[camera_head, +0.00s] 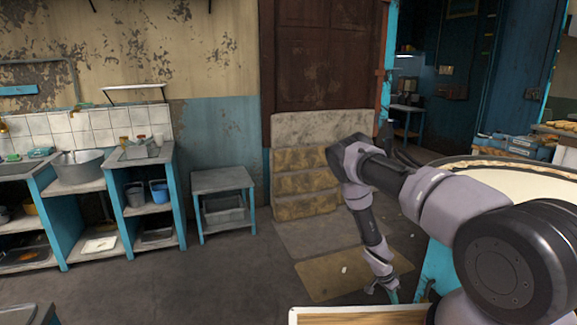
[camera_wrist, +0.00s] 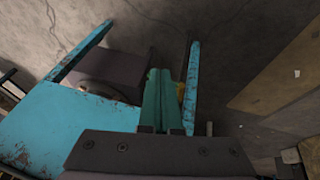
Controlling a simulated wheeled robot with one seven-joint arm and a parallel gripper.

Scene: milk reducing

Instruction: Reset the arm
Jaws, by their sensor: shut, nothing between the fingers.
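My arm reaches in from the lower right of the head view, bends at a raised elbow and hangs down. My gripper (camera_head: 393,296) is at its lower end, low over the floor beside a turquoise support. In the wrist view its teal fingers (camera_wrist: 162,72) lie together, shut and empty. The fingers appear in front of a worn turquoise frame (camera_wrist: 60,122). I cannot tell whether they touch it.
A tan mat (camera_head: 335,277) lies on the floor left of my gripper. A pale-topped table (camera_head: 530,176) stands at the right, close to my arm. A small side table (camera_head: 222,181) and shelves stand left; open floor lies between.

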